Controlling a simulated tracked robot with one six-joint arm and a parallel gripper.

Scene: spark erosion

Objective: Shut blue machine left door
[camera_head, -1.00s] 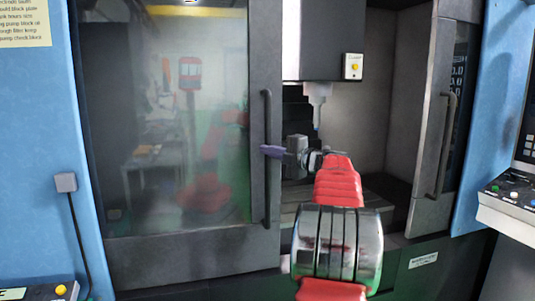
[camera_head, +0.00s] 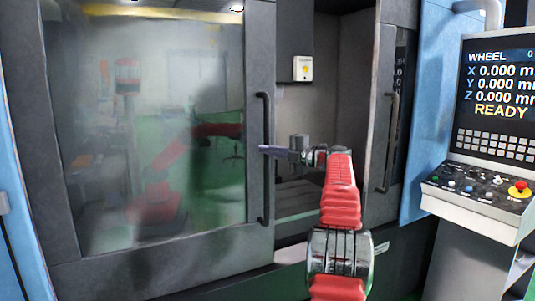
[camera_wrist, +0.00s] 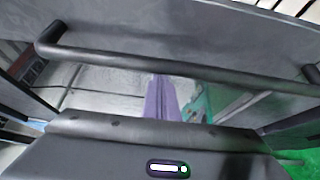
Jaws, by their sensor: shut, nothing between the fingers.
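The left door (camera_head: 60,140) of the blue machine is a dark framed panel with a large reflective window. It stands partly open, with a gap between its right edge and the right door (camera_head: 392,90). Its upright dark handle (camera_head: 265,195) runs along that right edge. My gripper (camera_head: 264,149), with purple fingers, is shut and empty. Its tips are at the handle, about mid-height, coming from the right. In the wrist view the fingers (camera_wrist: 158,82) reach up to the handle bar (camera_wrist: 190,66), which crosses the picture. I cannot tell if they touch it.
The machine's dark interior shows in the gap, with a tool head (camera_head: 294,40) behind the door's edge. The right door has its own handle (camera_head: 388,140). A control panel (camera_head: 490,120) reading READY stands at the right. Blue casing (camera_head: 18,190) borders the left side.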

